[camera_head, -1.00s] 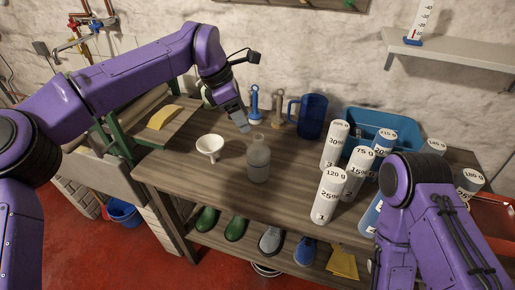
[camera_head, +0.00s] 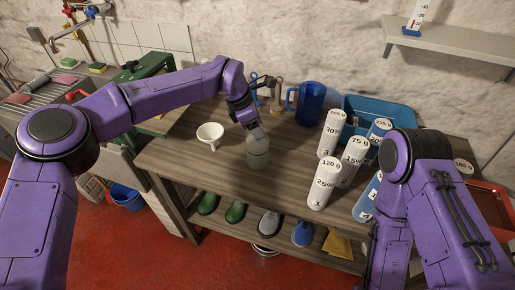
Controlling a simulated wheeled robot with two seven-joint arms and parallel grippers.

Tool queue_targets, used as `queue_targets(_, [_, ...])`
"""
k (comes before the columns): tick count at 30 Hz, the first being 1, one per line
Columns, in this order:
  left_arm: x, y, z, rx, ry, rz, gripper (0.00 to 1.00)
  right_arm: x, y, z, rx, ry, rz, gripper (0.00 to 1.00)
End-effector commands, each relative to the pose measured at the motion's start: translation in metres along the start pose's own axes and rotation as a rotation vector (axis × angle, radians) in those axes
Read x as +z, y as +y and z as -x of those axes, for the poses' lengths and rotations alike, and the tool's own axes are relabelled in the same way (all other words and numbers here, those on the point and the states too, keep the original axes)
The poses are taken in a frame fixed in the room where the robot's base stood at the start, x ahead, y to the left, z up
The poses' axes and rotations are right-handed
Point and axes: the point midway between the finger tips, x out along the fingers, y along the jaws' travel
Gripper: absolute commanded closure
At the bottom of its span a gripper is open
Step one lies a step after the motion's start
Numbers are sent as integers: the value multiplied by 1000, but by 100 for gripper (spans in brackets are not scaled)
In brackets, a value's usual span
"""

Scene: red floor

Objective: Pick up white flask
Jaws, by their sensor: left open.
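The whitish, half-clear flask (camera_head: 258,156) stands upright on the wooden table, right of a white funnel (camera_head: 210,134). My left gripper (camera_head: 253,128) is open at the flask's top, overlapping its neck in the picture. The neck is mostly hidden by the gripper, and I cannot tell whether the fingers are around it or touch it. My right arm is at the right side, and its gripper does not show.
Several white labelled cylinders (camera_head: 325,184) stand right of the flask. Behind are a blue jug (camera_head: 310,102) and a blue bin (camera_head: 391,113). A red tray (camera_head: 490,205) is at far right. Shoes and boots (camera_head: 236,212) sit on the lower shelf. The table front is clear.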

Motion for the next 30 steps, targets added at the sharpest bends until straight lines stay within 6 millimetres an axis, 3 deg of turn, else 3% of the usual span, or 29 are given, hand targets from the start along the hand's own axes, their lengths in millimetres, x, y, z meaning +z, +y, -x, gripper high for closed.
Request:
queue_targets(1, [0, 0, 0, 0, 0, 0, 50, 0, 0, 0, 0, 0, 0, 67])
queue_targets(6, [0, 0, 0, 0, 1, 0, 100, 0, 0, 0, 0, 0, 0, 67])
queue_targets(19, [1, 0, 4, 1, 0, 0, 100, 1, 0, -1, 0, 0, 0, 67])
queue_targets(30, [11, -4, 34, 2, -2, 0, 100, 5, -1, -12, 0, 0, 0, 67])
